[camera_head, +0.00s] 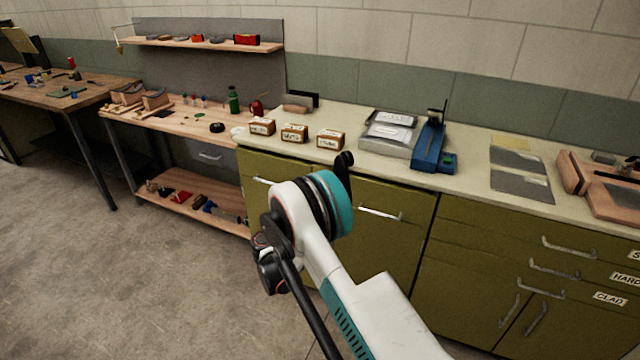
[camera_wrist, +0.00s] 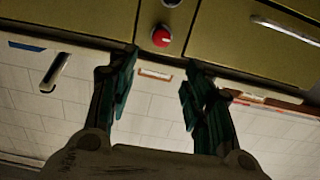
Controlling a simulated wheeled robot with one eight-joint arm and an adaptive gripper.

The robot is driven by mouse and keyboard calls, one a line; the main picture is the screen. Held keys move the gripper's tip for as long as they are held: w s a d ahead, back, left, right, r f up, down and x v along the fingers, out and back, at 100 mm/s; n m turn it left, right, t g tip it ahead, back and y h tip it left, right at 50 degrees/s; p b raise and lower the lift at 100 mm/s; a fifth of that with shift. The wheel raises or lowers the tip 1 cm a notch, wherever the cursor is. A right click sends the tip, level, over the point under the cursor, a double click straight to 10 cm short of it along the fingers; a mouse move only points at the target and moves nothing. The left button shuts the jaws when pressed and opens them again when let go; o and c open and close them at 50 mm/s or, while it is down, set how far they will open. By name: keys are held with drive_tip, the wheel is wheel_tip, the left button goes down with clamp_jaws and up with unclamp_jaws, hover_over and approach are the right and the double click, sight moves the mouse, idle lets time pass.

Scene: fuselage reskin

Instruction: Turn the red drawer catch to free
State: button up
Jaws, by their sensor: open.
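The red drawer catch (camera_wrist: 162,36) shows in the wrist view as a round red knob with a short white mark. It sits on an olive cabinet front (camera_wrist: 215,30). My gripper (camera_wrist: 162,64) is open and empty. Its two dark green fingers stand on either side of the knob in the picture, with the knob beyond their tips; I see no contact. In the head view my arm blocks part of the cabinet front, and I cannot make out the catch there. My gripper's fingers are mostly hidden there behind the wrist.
A grey metal handle (camera_wrist: 285,29) is right of the catch in the wrist view. In the head view, the counter (camera_head: 470,160) carries several small labelled boxes (camera_head: 294,133), a grey tray (camera_head: 388,133) and a blue device (camera_head: 430,146). Open floor (camera_head: 110,270) lies left.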

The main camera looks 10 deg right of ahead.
drive_tip(key=b+x, duration=0.4)
drive_tip(key=x, duration=0.9)
drive_tip(key=shift+w+f, duration=0.15)
drive_tip(key=shift+w, duration=0.1)
drive_tip(key=shift+d, duration=0.1)
drive_tip(key=c, duration=1)
